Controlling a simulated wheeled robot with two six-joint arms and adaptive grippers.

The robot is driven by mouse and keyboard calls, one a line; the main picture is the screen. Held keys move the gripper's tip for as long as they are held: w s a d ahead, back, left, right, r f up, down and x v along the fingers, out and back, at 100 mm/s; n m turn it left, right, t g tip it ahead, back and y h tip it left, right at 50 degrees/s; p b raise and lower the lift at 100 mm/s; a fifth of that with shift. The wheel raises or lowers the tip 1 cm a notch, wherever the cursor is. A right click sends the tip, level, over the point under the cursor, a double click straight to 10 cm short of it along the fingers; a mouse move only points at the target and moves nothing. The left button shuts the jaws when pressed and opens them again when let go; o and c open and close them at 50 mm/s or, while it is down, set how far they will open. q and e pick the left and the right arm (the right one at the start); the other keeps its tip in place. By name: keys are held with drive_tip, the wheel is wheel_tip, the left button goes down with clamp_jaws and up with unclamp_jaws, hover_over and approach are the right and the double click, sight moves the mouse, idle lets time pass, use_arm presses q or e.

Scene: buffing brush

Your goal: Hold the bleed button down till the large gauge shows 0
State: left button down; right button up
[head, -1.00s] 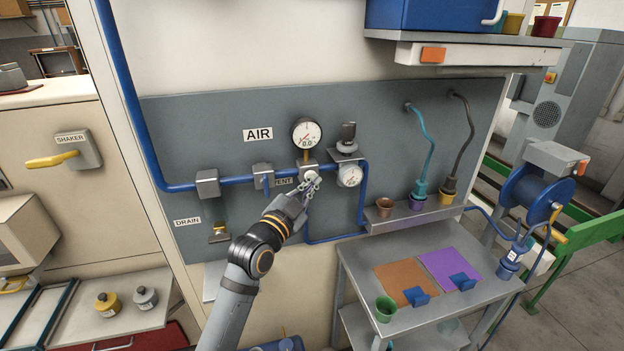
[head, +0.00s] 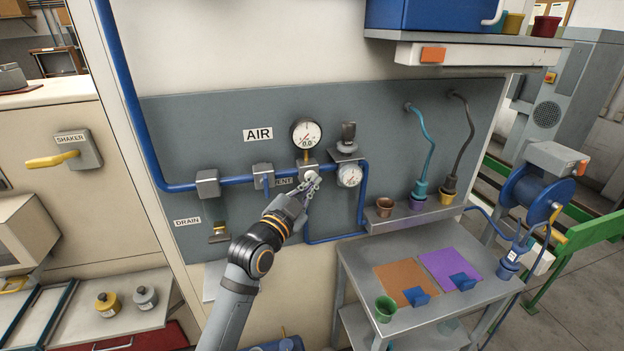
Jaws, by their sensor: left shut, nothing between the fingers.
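The large gauge (head: 306,135) sits above the blue pipe on the grey AIR panel and reads 0.0. A pale round bleed button (head: 311,177) is below it, beside a partly covered label ending in "ENT" (head: 284,181). My left gripper (head: 308,186) is shut and empty, with its fingertips at the button's lower edge. I cannot tell whether they touch it or how far it is pressed. My right gripper is not in view.
A smaller gauge (head: 349,174) and a regulator knob (head: 348,133) are close on the right. A DRAIN valve (head: 218,232) is lower left. A steel cart (head: 400,318) stands at lower right.

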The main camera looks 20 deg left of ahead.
use_arm(q)
drive_tip(key=shift+s+d, duration=0.5)
drive_tip(key=shift+s, duration=0.3)
drive_tip(key=s+d, duration=0.1)
drive_tip(key=s+b, duration=0.1)
drive_tip(key=s+d+b, duration=0.1)
drive_tip(key=s, duration=0.1)
drive_tip(key=shift+d+f, duration=0.15)
drive_tip(key=shift+d, duration=0.2)
idle(0.4)
